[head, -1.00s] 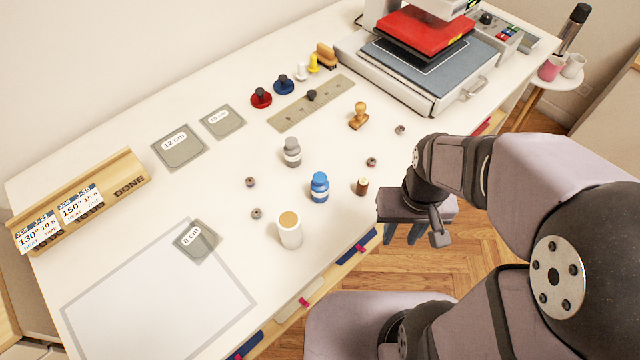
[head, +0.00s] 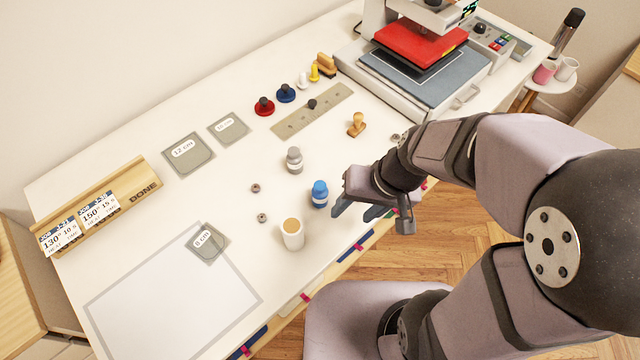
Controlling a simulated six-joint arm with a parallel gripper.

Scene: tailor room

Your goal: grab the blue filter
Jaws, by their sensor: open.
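Two blue things stand on the white table, and I cannot tell which is the filter. One is a small blue bottle (head: 319,194) with a blue cap and a pale label, upright near the front edge. The other is a round blue disc with a dark knob (head: 286,94), lying farther back beside a similar red disc (head: 264,107). My gripper (head: 355,210) is open and empty, just right of the blue bottle, over the table's front edge. Its fingers point down and left.
A white cylinder with a tan top (head: 292,234) and a grey bottle (head: 294,160) stand near the blue bottle. A ruler plate (head: 315,108), a wooden stamp (head: 356,125) and a heat press (head: 425,72) lie farther back.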

